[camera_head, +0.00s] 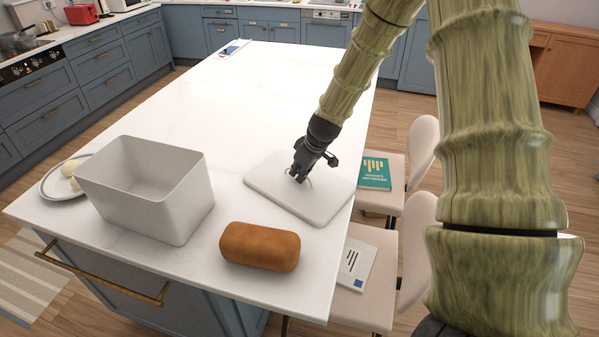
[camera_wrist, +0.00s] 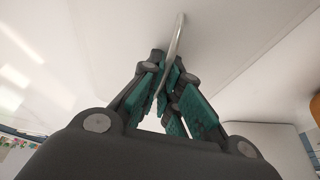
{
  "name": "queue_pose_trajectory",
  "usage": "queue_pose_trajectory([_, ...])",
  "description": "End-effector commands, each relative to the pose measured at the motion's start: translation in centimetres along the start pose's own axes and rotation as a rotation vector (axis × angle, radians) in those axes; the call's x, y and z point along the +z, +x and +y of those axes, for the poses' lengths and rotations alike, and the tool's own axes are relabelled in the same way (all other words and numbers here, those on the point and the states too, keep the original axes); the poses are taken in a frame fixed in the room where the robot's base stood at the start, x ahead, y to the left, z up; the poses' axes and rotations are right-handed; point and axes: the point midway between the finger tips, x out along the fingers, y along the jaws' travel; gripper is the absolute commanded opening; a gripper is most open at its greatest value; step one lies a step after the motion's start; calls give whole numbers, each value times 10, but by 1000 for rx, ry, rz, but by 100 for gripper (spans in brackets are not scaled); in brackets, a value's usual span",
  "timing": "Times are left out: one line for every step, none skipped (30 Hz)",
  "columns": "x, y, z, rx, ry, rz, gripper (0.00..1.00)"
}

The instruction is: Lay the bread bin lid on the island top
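The bread bin lid (camera_head: 270,193) is a pale flat slab with rounded corners. It appears flat on the island top (camera_head: 275,85), its right side close to the island's right edge. A thin metal loop handle (camera_wrist: 179,38) rises from it. My gripper (camera_head: 300,175) is over the middle of the lid; in the wrist view its green-padded fingers close in on both sides of the handle. The open white bread bin (camera_head: 130,205) stands to the left, and a brown loaf (camera_head: 260,247) lies in front of the lid.
A plate (camera_head: 50,188) with pale round items is behind the bin at the left. Chairs at the right hold a green book (camera_head: 375,173) and a white booklet (camera_head: 356,265). The far middle of the island is clear; a small flat item (camera_head: 234,48) lies at its far end.

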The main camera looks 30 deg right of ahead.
Motion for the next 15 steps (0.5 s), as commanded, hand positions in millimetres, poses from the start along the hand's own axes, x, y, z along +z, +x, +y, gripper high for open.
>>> queue_pose_trajectory([1,2,0,0,0,0,7])
queue_pose_trajectory([0,1,0,0,0,0,12])
queue_pose_trajectory([0,1,0,0,0,0,19])
queue_pose_trajectory([0,1,0,0,0,0,25])
queue_pose_trajectory([0,1,0,0,0,0,27])
queue_pose_trajectory([0,1,0,0,0,0,27])
queue_pose_trajectory([0,1,0,0,0,0,27])
queue_pose_trajectory([0,1,0,0,0,0,27])
queue_pose_trajectory([0,1,0,0,0,0,27])
queue_pose_trajectory([0,1,0,0,0,0,27])
queue_pose_trajectory([0,1,0,0,0,0,27])
queue_pose_trajectory([0,1,0,0,0,0,27])
queue_pose_trajectory([0,0,0,0,0,0,27])
queue_pose_trajectory([0,0,0,0,0,0,27])
queue_pose_trajectory([0,-1,0,0,0,0,27])
